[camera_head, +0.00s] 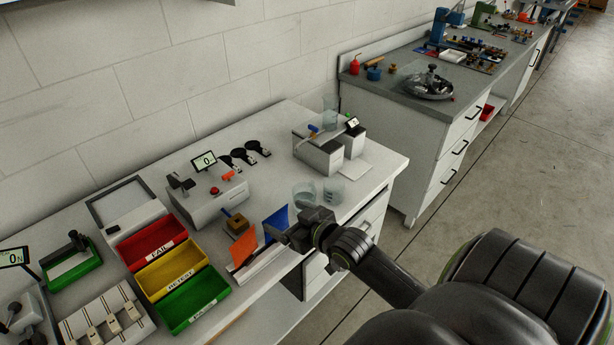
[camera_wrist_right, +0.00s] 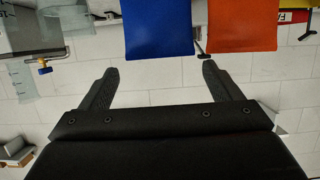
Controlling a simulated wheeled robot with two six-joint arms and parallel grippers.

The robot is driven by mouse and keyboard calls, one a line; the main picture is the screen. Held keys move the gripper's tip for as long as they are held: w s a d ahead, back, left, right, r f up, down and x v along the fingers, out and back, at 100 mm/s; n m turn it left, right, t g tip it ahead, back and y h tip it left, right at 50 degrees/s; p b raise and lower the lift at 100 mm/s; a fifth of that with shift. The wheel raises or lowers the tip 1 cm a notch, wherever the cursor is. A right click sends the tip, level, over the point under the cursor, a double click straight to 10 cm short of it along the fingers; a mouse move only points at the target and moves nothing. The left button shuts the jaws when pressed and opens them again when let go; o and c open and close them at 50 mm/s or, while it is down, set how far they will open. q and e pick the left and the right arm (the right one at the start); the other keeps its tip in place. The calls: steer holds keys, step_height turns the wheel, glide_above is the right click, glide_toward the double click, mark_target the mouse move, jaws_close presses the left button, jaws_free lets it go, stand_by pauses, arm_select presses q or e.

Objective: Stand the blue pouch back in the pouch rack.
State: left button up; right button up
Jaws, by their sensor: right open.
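The blue pouch (camera_head: 275,222) shows upright beside the orange pouch (camera_head: 243,247), at the front edge of the near table. A pale pouch rack (camera_head: 256,267) lies along their lower edges. My gripper and the rack hide the blue pouch's bottom, so I cannot tell how it sits in the rack. My right gripper (camera_head: 287,239) is at the blue pouch's right side. In the right wrist view the gripper (camera_wrist_right: 160,68) is open and empty, with the blue pouch (camera_wrist_right: 158,28) just beyond its fingertips and the orange pouch (camera_wrist_right: 242,25) to the right. My left gripper is out of view.
Red, yellow and green bins (camera_head: 196,295) stand left of the rack. Glass beakers (camera_head: 333,190) stand behind my right gripper. A small wooden block (camera_head: 240,227) and a grey tester (camera_head: 208,199) are behind the pouches. Bare tabletop (camera_head: 375,160) shows at the far right corner.

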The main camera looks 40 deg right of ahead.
steer(key=v, duration=0.7)
steer(key=shift+s+r, duration=0.1)
steer(key=shift+s, duration=0.05)
steer(key=s+d+f+m+g+h, duration=0.1)
steer(key=s+d+f+g, duration=0.15)
steer(key=f, duration=0.75)
steer(key=s+d+f+g+h, duration=0.1)
steer(key=s+d+f+g, duration=0.15)
steer(key=f, duration=0.85)
steer(key=s+d+f+m+g+h, duration=0.1)
steer(key=s+d+f, duration=0.15)
steer(key=f, duration=0.75)
steer(key=s+a+f+g, duration=0.3)
steer(key=s+a+f, duration=0.2)
steer(key=s+f, duration=0.4)
steer(key=s+a+f+g+y, duration=0.1)
steer(key=s+a+f+g, duration=0.3)
steer(key=s+f, duration=0.6)
steer(key=s+a, duration=0.1)
steer(key=s, duration=0.6)
steer(key=shift+a+n, duration=0.2)
steer(key=shift+n, duration=0.1)
steer(key=shift+f, duration=0.1)
